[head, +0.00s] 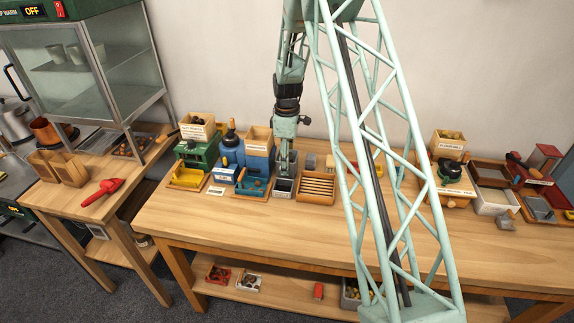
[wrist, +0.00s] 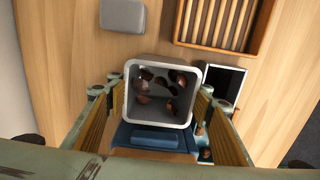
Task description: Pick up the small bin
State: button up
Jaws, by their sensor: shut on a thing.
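The small bin (wrist: 160,116) is a light grey, square-topped container with several brown chestnuts (wrist: 143,98) inside. In the wrist view it sits between the two fingers of my gripper (wrist: 162,104), which is shut on its left and right sides. In the head view my gripper (head: 284,168) points down over the bin (head: 282,188), between the blue machine and the slatted wooden tray. I cannot tell whether the bin touches the table.
A slatted wooden tray (wrist: 224,42) and a grey block (wrist: 122,16) lie close by. The blue machine (head: 256,164) stands to the left, with a green machine (head: 197,160) beyond. The table's front strip (head: 270,235) is clear. A red scoop (head: 103,191) lies on the left table.

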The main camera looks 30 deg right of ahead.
notch_tip(320, 180, up, 17)
jog(key=shift+r, duration=0.2)
dwell(0.5)
dwell(0.7)
